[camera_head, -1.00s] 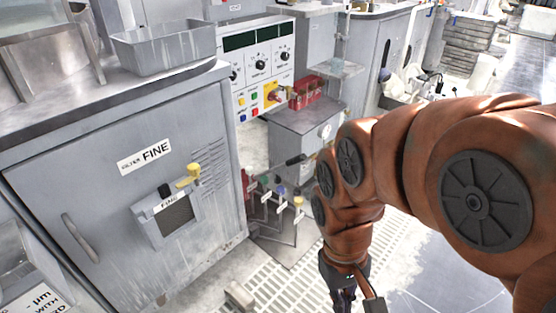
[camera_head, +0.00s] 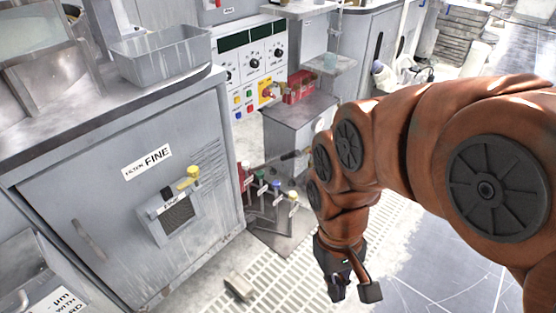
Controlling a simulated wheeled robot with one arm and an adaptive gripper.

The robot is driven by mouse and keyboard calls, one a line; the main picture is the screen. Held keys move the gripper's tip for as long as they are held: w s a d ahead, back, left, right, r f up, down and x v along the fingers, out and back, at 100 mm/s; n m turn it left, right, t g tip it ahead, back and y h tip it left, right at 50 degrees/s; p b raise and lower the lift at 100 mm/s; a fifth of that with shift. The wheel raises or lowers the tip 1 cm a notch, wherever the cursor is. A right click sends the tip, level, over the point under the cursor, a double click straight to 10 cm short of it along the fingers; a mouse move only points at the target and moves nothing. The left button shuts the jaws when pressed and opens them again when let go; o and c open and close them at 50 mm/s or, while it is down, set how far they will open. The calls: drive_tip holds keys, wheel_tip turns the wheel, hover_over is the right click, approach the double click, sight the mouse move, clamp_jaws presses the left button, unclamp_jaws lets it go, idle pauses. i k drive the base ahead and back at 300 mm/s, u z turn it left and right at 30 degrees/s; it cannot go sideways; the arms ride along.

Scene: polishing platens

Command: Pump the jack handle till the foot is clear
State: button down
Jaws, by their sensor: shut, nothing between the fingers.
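My gripper (camera_head: 339,287) hangs at the end of my orange arm, pointing down over the grating and floor. It is shut and holds nothing.
A grey cabinet labelled FINE (camera_head: 110,205) fills the left. Colour-topped valve levers (camera_head: 276,190) stand beside it. A control panel (camera_head: 252,75) and a grey pedestal (camera_head: 290,127) with a red box (camera_head: 300,87) are behind. The floor at the lower right (camera_head: 435,275) is clear.

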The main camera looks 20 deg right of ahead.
sight(297, 153)
drive_tip(key=z, duration=1.2)
drive_tip(key=i, duration=0.7)
drive_tip(key=u, duration=2.3)
